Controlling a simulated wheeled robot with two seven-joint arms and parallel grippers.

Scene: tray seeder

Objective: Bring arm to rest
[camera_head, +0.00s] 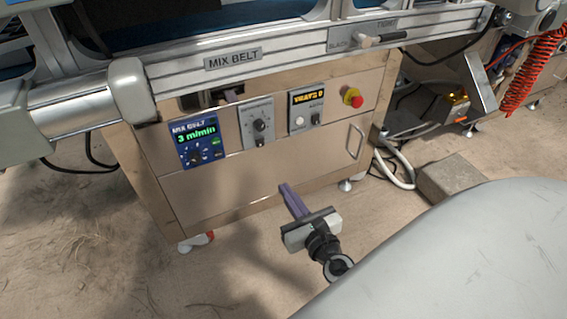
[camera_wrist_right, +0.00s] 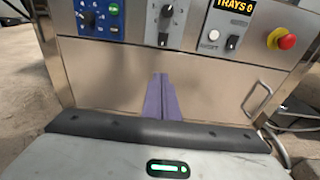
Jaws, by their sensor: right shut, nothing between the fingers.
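My right gripper (camera_head: 289,190) has purple fingers that lie together, with nothing between them. In the head view it is low in front of the steel control cabinet (camera_head: 240,185), apart from its knobs and buttons as far as I can tell. In the right wrist view the shut fingers (camera_wrist_right: 160,80) point at the plain lower panel of the cabinet (camera_wrist_right: 110,75). My left gripper is not in either view.
The cabinet carries a blue display (camera_head: 195,140) reading 3 m/min, a knob panel (camera_head: 258,125), a trays counter (camera_head: 305,105) and a red stop button (camera_head: 352,97). The mix belt rail (camera_head: 280,55) runs above. A concrete block (camera_head: 450,178) lies right. The floor at front left is clear.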

